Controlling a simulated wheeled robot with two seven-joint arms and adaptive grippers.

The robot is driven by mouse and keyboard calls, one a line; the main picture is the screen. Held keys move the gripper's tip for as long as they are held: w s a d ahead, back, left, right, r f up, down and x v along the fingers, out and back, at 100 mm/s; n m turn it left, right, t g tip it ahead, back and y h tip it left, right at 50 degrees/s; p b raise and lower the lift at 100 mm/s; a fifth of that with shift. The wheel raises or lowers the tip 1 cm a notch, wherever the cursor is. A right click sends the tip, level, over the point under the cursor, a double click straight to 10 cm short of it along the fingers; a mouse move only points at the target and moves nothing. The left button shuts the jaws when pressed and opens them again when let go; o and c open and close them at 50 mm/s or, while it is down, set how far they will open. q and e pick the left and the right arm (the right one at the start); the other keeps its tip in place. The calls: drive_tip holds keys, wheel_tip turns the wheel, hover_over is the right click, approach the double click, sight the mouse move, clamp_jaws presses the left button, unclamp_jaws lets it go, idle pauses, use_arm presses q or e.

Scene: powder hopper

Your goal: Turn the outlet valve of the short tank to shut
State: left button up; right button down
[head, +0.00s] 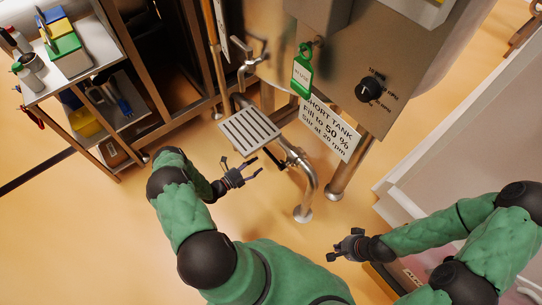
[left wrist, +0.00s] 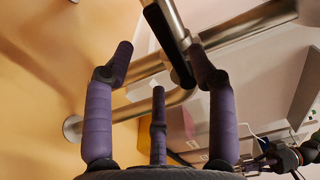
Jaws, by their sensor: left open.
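The short tank (head: 400,65) is at the upper right of the head view, with a white sign (head: 331,128) reading "SHORT TANK". Its steel outlet pipe (head: 310,180) runs down to the floor. The outlet valve's black lever handle (head: 274,159) sticks out to the left of the pipe. It also shows in the left wrist view (left wrist: 168,42), beyond my fingers and nearer the right one. My left gripper (head: 250,172) is open and empty, just left of and below the handle, apparently apart from it. My right gripper (head: 345,249) is low on the right, away from the valve; its finger opening is unclear.
A slotted steel tray (head: 249,131) sits just above the handle. A tap (head: 247,66) and a green tag (head: 302,72) are higher up. A shelf cart (head: 75,75) stands at the left, and a pale cabinet (head: 450,140) at the right. The lower-left floor is clear.

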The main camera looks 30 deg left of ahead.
sight(269, 154)
use_arm(q)
drive_tip(key=b+x, duration=0.1)
drive_tip(key=x, duration=0.7)
drive_tip(key=shift+w+d+b, duration=0.25)
drive_tip(key=shift+w+b, duration=0.05)
clamp_jaws()
